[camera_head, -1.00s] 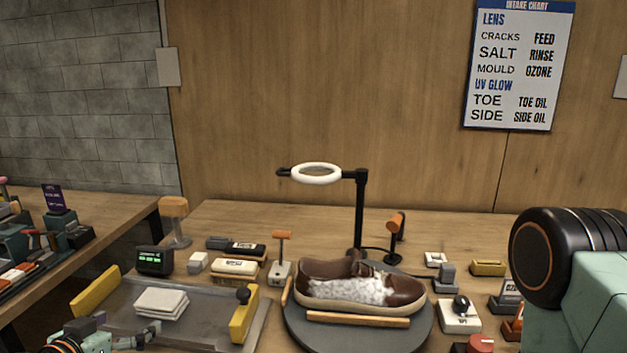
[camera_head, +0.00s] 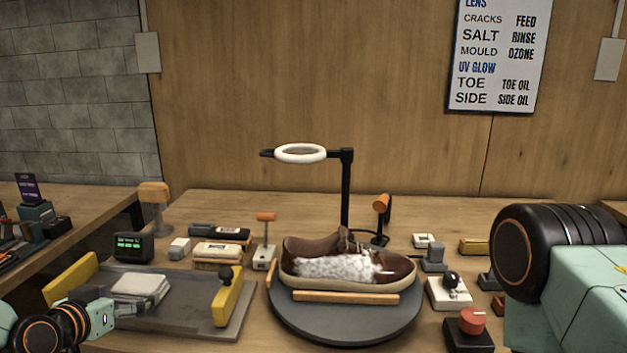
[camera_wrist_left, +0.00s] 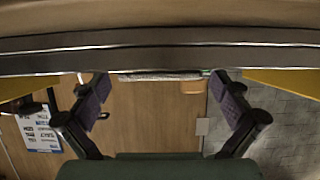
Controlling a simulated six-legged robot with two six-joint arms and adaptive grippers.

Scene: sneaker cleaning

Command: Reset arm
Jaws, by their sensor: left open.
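My left gripper (camera_head: 128,310) is low at the left in the head view, at the near side of the grey tray (camera_head: 192,308), close to the folded white cloths (camera_head: 140,287). In the left wrist view its purple-padded fingers (camera_wrist_left: 161,95) stand wide apart with nothing between them. A large link of my right arm fills the right side of the head view; the right gripper is out of sight. A brown shoe (camera_head: 312,246) with white foam on its side rests on a round grey turntable (camera_head: 345,322).
A ring lamp (camera_head: 345,190) stands behind the shoe. A red-knobbed box (camera_head: 470,335) and a joystick box (camera_head: 449,292) are right of the turntable. Yellow blocks (camera_head: 228,297) flank the tray. Brushes (camera_head: 217,250) and a small display (camera_head: 132,247) sit behind it.

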